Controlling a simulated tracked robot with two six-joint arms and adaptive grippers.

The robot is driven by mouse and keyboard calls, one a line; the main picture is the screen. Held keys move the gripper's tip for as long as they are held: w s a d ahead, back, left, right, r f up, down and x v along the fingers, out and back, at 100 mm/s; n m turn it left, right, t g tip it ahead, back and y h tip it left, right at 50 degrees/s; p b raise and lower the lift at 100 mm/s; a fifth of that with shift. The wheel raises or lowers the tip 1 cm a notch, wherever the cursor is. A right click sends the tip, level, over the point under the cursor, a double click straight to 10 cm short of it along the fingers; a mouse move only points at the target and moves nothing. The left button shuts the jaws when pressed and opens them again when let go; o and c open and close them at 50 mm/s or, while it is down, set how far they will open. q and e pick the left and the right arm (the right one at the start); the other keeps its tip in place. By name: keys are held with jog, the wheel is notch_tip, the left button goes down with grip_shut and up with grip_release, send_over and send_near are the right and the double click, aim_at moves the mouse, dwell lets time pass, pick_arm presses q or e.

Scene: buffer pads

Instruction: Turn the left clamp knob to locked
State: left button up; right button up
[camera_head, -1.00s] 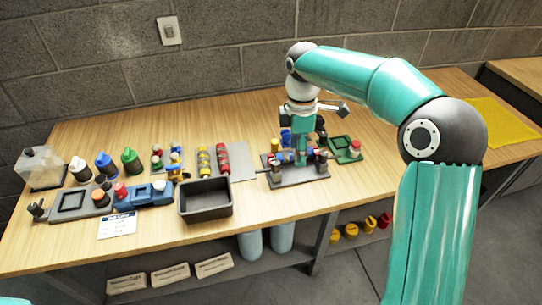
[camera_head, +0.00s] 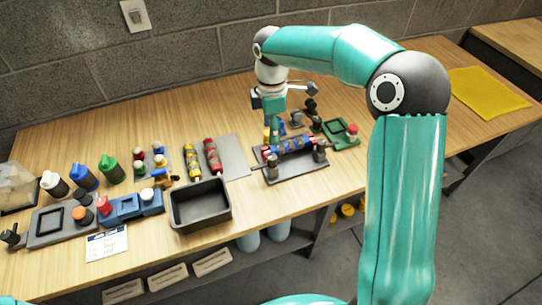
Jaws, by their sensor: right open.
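A grey fixture plate (camera_head: 293,175) lies right of the table's middle. A left clamp knob (camera_head: 271,168), grey and dark, stands upright at its left end, and a similar right knob (camera_head: 320,152) stands at its right end. A red, blue and yellow bar (camera_head: 293,145) lies between and behind them. My right gripper (camera_head: 273,138) points down above the back left of the fixture, behind the left knob and apart from it. It is open, though its fingers look small and partly merge with the coloured parts. The knob's lock marking is too small to read. My left gripper is out of view.
A black bin (camera_head: 201,222) stands left of the fixture. A grey mat (camera_head: 233,158) with red and yellow rollers (camera_head: 212,157) lies behind it. A green tray (camera_head: 345,140) sits close at the right. Bare table lies further right, before a yellow cloth (camera_head: 490,90).

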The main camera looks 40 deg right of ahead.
aim_at(272, 156)
notch_tip(272, 156, down, 12)
jog(key=shift+s+f+p, duration=0.1)
jog(key=shift+p, duration=0.25)
grip_shut()
